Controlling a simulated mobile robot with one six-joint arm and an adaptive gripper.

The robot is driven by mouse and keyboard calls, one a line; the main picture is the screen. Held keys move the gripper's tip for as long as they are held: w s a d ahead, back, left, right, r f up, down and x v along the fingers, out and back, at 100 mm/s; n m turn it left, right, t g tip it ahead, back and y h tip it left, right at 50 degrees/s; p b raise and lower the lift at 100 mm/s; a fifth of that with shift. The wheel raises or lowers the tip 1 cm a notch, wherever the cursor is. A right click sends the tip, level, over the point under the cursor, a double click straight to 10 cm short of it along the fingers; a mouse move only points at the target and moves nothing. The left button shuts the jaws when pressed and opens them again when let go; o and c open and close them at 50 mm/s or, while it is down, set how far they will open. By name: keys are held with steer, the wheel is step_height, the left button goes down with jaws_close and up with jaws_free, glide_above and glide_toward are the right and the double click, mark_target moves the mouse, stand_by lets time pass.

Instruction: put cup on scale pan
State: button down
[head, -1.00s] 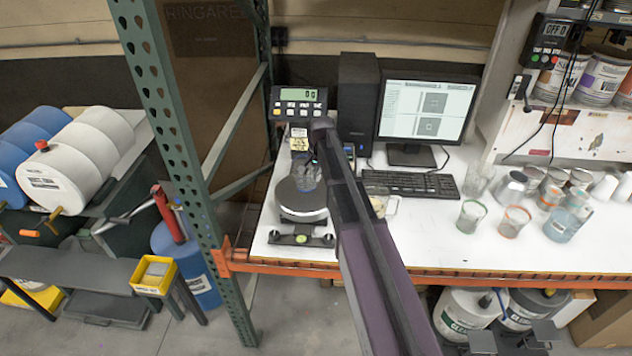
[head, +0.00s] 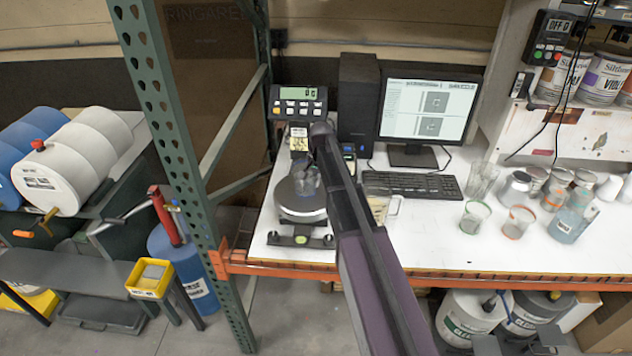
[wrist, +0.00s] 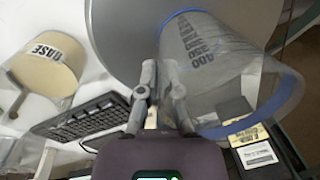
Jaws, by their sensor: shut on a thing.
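The scale (head: 300,240) stands at the left end of the white bench, with a round grey pan (head: 290,205) and a display on a post behind it. The pan also fills the top of the wrist view (wrist: 120,30). A clear cup (wrist: 225,75) with a blue rim and dark print is in my gripper (wrist: 165,75), tilted sideways in the wrist picture. In the head view the cup (head: 306,178) is over the pan, partly hidden by my arm. My gripper is shut on the cup's side wall. Whether the cup touches the pan cannot be told.
A beaker labelled BASE (wrist: 45,65) stands right of the scale in the head view, partly behind my arm. A keyboard (head: 412,185), monitor (head: 425,110) and several cups (head: 475,216) are further right. A green rack post (head: 185,150) is left of the scale.

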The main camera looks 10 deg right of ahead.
steer(key=shift+f, duration=0.25)
steer(key=c, duration=0.8)
jaws_free()
steer(key=shift+r, duration=0.1)
steer(key=shift+r, duration=0.15)
step_height(320, 180, up, 12)
steer(key=p, duration=1.2)
steer(key=shift+s+d, duration=0.35)
steer(key=shift+d, duration=0.05)
steer(key=s+a+n, duration=0.1)
steer(key=s+n, duration=0.3)
steer(key=s, duration=0.9)
steer(key=s+a+n, duration=0.2)
steer(key=s+n, duration=0.2)
steer(key=s, duration=0.9)
steer(key=shift+s+a+g+h, duration=0.15)
steer(key=shift+a+g+h, duration=0.15)
steer(key=shift+h, duration=0.1)
